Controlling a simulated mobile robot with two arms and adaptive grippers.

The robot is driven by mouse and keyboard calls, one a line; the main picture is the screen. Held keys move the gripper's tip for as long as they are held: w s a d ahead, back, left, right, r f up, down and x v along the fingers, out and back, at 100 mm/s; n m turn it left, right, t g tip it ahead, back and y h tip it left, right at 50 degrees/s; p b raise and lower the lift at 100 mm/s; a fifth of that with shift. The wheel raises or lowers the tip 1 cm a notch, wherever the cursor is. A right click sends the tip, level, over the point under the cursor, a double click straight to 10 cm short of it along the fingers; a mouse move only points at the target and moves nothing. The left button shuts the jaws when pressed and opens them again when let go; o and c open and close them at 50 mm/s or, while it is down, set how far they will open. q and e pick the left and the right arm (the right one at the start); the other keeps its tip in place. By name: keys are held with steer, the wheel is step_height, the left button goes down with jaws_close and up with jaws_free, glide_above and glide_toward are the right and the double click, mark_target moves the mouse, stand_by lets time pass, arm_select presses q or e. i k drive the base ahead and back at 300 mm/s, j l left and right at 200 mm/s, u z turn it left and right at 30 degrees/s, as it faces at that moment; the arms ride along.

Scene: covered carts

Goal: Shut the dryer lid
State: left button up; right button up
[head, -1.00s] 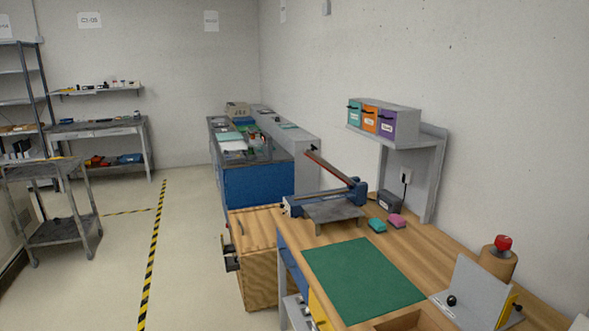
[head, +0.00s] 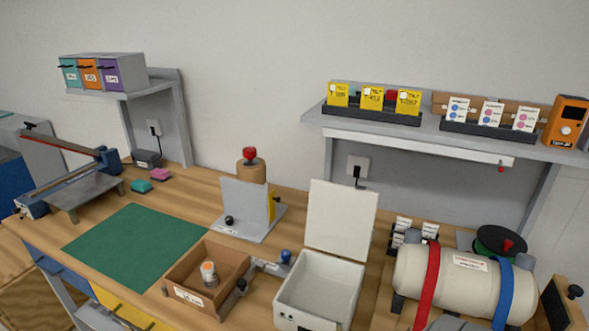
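A white box (head: 318,296) stands on the wooden bench at the lower middle of the head view. Its flat white lid (head: 341,218) is raised, standing nearly upright at the back edge, so the box is open. The inside looks empty as far as it shows. It is the only lidded box I see open; no label naming it a dryer is readable. Neither of my grippers shows in the head view.
A wooden tray (head: 178,293) with a small can (head: 209,273) stands left of the box. A blue-knobbed metal part (head: 286,257) lies between them. A strapped cream tank (head: 463,278) is on the right. A green mat (head: 136,244) lies clear at left. A shelf (head: 415,138) hangs behind.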

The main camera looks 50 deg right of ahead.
mark_target(341, 219)
steer(key=z, duration=1.65)
